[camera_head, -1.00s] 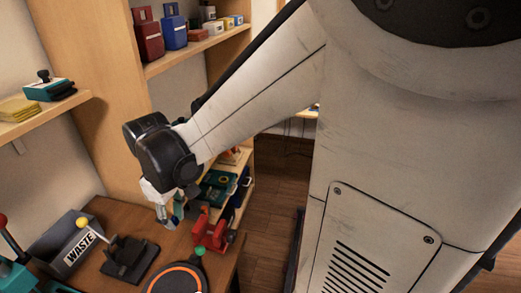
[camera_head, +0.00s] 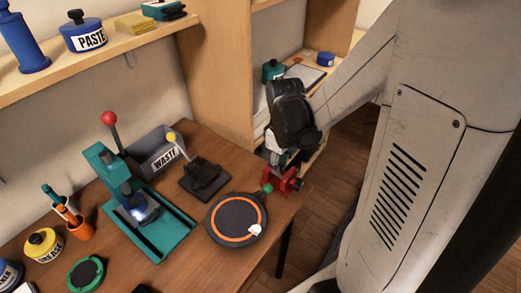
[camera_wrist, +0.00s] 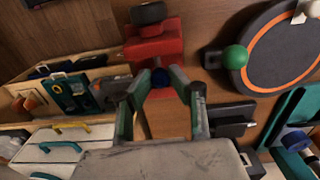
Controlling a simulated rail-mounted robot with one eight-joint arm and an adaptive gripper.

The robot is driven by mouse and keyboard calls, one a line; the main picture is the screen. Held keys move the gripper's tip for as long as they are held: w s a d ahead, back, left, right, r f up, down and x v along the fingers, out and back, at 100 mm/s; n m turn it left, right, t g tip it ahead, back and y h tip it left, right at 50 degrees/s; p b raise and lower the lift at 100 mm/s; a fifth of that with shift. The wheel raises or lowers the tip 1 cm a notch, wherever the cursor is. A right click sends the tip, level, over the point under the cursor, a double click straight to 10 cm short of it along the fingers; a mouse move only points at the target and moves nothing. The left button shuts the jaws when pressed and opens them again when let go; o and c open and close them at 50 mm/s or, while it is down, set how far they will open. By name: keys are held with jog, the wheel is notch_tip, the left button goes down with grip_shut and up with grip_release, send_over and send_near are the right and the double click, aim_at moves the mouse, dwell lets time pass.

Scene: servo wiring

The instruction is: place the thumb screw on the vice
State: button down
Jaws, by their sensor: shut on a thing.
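The red vice (camera_head: 283,182) stands at the right edge of the wooden workbench, beyond the round black pad. It also shows at the top of the wrist view (camera_wrist: 153,48). My gripper (camera_wrist: 160,76) is shut on a small dark blue piece, which looks like the thumb screw (camera_wrist: 160,79); the fingers hide much of it. In the wrist view the piece appears right by the vice's near edge; I cannot tell whether they touch. In the head view my gripper (camera_head: 276,160) is just over the vice, and the screw cannot be made out.
A round black pad (camera_head: 224,213) with an orange ring and green knob lies beside the vice. A black lever device (camera_head: 204,180), grey WASTE bin (camera_head: 158,152) and teal press (camera_head: 166,238) stand to the left. A shelf unit with teal items (camera_wrist: 70,92) is beyond the bench.

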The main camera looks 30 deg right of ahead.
aim_at(279, 179)
jog(key=shift+d+f, duration=0.2)
jog(key=shift+f, duration=1.9)
jog(key=shift+f+b, duration=0.15)
jog(key=shift+b, duration=0.2)
jog(key=c, duration=1.6)
grip_release()
